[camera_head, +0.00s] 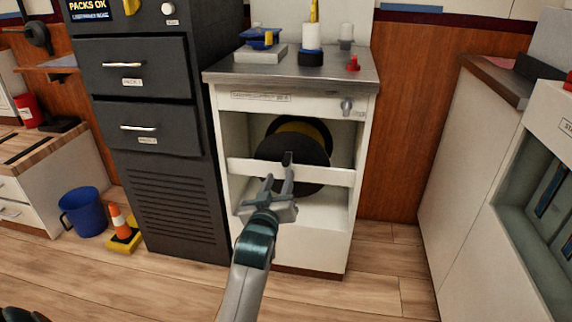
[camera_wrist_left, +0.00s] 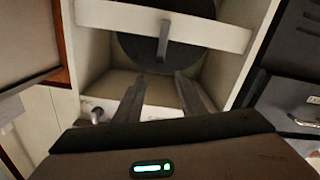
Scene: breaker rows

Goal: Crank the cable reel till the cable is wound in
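The cable reel (camera_head: 290,150), a large dark disc with a yellow band behind its upper edge, sits in the open bay of a white cabinet. It also shows in the left wrist view (camera_wrist_left: 135,50). A dark crank handle (camera_wrist_left: 163,42) sticks out in front of the disc; its end (camera_head: 287,158) shows in the head view. My left gripper (camera_head: 279,178) is open and empty before the cabinet's white crossbar. In the wrist view its spread fingers (camera_wrist_left: 160,80) point toward the handle, which appears beyond and between them. Loose cable is not distinguishable. My right gripper is out of view.
The white crossbar (camera_head: 240,168) spans the bay. A red knob (camera_head: 353,63) and small items stand on the cabinet's metal top (camera_head: 300,74). A dark drawer cabinet (camera_head: 140,90) stands close on the left. A blue bucket (camera_head: 85,212) and orange cone (camera_head: 119,221) are on the floor.

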